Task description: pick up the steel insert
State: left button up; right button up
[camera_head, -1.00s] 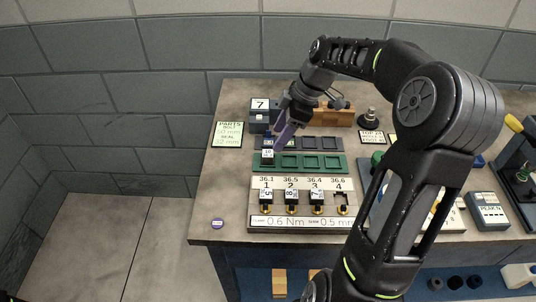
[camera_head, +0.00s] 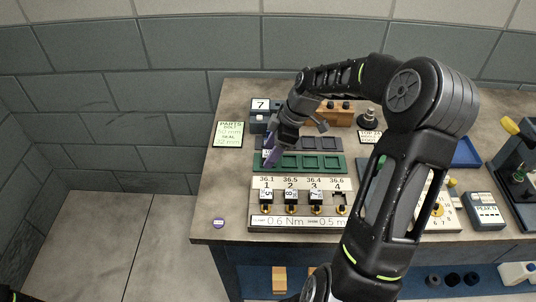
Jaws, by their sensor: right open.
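My right gripper (camera_head: 271,157) is open, pointing down at the left end of the green tray (camera_head: 345,163). Its purple fingers cover most of a small white-labelled block in the leftmost pocket. Whether they touch it I cannot tell. Labelled dark blocks stand in numbered places 1 (camera_head: 266,197), 2 (camera_head: 291,198) and 3 (camera_head: 316,198) of the front rack; place 4 (camera_head: 341,201) has no such block. I cannot tell for certain which block is the steel insert. My left gripper is not in view.
A dark tray (camera_head: 331,144) lies behind the green one. A grey meter (camera_head: 485,210) is at the right. My right arm hides part of the bench.

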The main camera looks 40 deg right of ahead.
jog(key=shift+a+f, duration=0.15)
jog(key=shift+f, duration=0.1)
dwell(0.4)
grip_shut()
dwell(0.4)
jog(key=shift+w, duration=0.1)
